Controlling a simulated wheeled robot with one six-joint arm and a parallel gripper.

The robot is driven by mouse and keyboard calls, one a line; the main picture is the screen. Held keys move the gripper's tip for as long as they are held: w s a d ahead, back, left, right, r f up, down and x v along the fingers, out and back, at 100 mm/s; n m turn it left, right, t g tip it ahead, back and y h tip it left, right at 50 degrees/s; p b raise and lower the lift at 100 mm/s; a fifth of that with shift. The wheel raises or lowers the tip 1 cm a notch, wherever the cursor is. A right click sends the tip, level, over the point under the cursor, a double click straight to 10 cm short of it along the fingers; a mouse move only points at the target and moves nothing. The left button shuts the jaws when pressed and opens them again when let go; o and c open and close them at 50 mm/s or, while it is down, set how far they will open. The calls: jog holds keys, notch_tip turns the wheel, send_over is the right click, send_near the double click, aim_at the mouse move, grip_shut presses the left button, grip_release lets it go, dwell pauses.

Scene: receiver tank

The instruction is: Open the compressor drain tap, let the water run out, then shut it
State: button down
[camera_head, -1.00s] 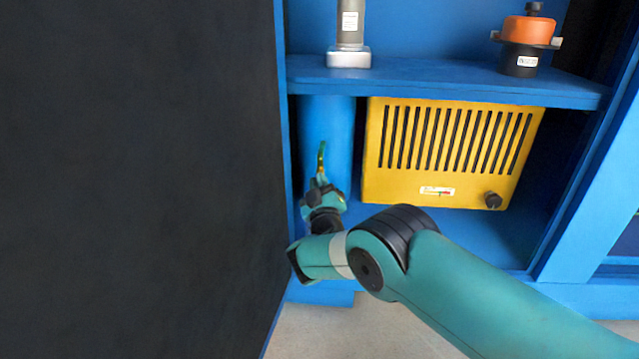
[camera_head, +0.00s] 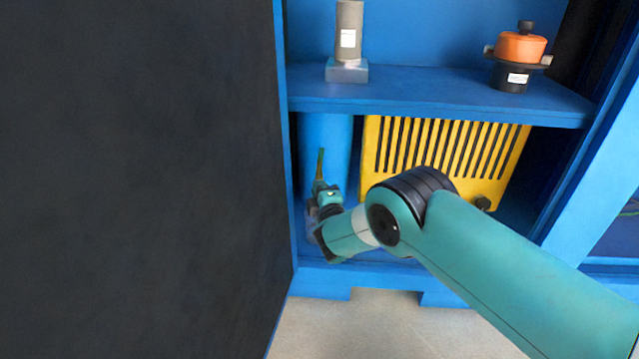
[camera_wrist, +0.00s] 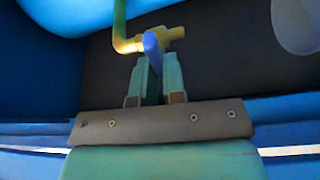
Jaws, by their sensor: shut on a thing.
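The blue receiver tank (camera_head: 326,140) stands upright at the left of the lower compartment. A thin green pipe (camera_head: 320,163) comes down its front. In the wrist view the pipe (camera_wrist: 119,22) bends into a brass tap (camera_wrist: 170,34) with a blue lever (camera_wrist: 153,52). My gripper (camera_head: 319,187) is at the tap, and in the wrist view its fingers (camera_wrist: 157,76) are shut on the lever, which points down between them. In the head view my gripper hides the tap. I see no running water; the outlet is not clear.
A yellow slotted box (camera_head: 440,145) with a black knob stands right of the tank. The shelf (camera_head: 430,92) above holds a grey cylinder (camera_head: 348,30) and an orange-black part (camera_head: 520,48). A dark panel (camera_head: 140,180) closes off the left. Bare floor (camera_head: 390,325) shows below.

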jog(key=shift+n+g+p, duration=0.3)
jog(key=shift+n+p, duration=0.15)
jog(key=shift+n, duration=0.35)
jog(key=shift+d, duration=0.1)
jog(key=c, duration=1.2)
grip_release()
jog(key=shift+s, duration=0.1)
jog(key=p+v, duration=1.7)
jog(key=p, duration=0.1)
